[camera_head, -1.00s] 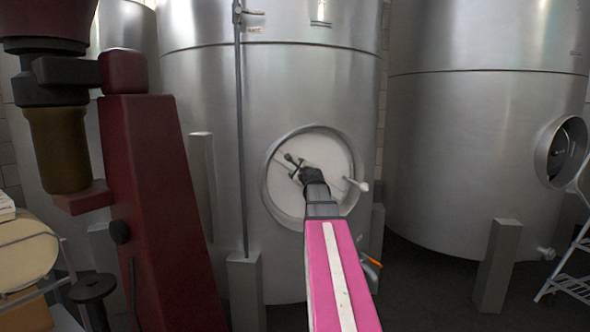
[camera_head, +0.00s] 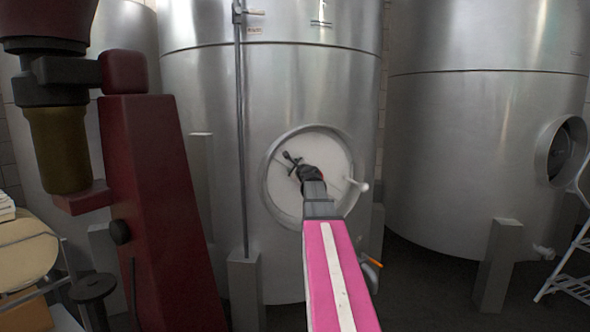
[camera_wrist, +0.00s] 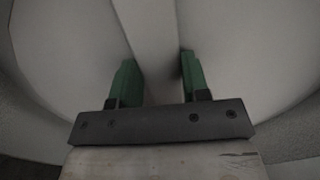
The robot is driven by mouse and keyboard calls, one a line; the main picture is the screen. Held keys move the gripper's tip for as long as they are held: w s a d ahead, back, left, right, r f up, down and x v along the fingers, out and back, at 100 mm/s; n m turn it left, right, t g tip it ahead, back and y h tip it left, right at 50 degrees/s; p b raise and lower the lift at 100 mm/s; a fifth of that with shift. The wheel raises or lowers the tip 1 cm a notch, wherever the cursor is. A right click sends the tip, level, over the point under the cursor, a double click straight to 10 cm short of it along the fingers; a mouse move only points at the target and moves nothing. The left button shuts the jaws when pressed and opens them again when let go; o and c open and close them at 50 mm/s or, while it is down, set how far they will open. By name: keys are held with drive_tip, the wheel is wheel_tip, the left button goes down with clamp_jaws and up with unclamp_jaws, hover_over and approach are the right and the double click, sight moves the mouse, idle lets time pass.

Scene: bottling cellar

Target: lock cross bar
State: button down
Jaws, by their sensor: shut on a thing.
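The round pale hatch door (camera_head: 286,195) sits inside its metal rim on the front of the middle steel tank. The cross bar (camera_wrist: 155,40) shows in the wrist view as a pale strip between the green fingers. In the head view, my gripper hides most of the bar's middle. A dark handle (camera_head: 292,160) shows at the upper left of my gripper, and a pale knob (camera_head: 361,186) shows at the door's right edge. My gripper (camera_head: 312,172) is in front of the door. It is shut on the bar, with one finger (camera_wrist: 127,82) on each side of it.
A second tank (camera_head: 470,140) with its own round hatch (camera_head: 562,150) stands to the right. A dark red machine (camera_head: 155,200) fills the left. A vertical pipe (camera_head: 241,130) runs down the middle tank. Grey posts (camera_head: 497,265) stand near the floor, and a metal rack (camera_head: 570,285) is at far right.

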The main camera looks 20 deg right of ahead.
sight(310, 155)
drive_tip(key=d+r+m, duration=0.1)
drive_tip(key=d+m, duration=0.1)
drive_tip(key=d+r+m, duration=0.1)
drive_tip(key=d+m, duration=0.1)
drive_tip(key=m, duration=0.1)
drive_tip(key=d+r+m, duration=0.2)
drive_tip(key=m, duration=0.1)
drive_tip(key=shift+s+d+m, duration=0.1)
drive_tip(key=shift+d+m, duration=1)
drive_tip(key=shift+m, duration=0.4)
drive_tip(key=c, duration=0.6)
unclamp_jaws()
drive_tip(key=shift+d, duration=0.1)
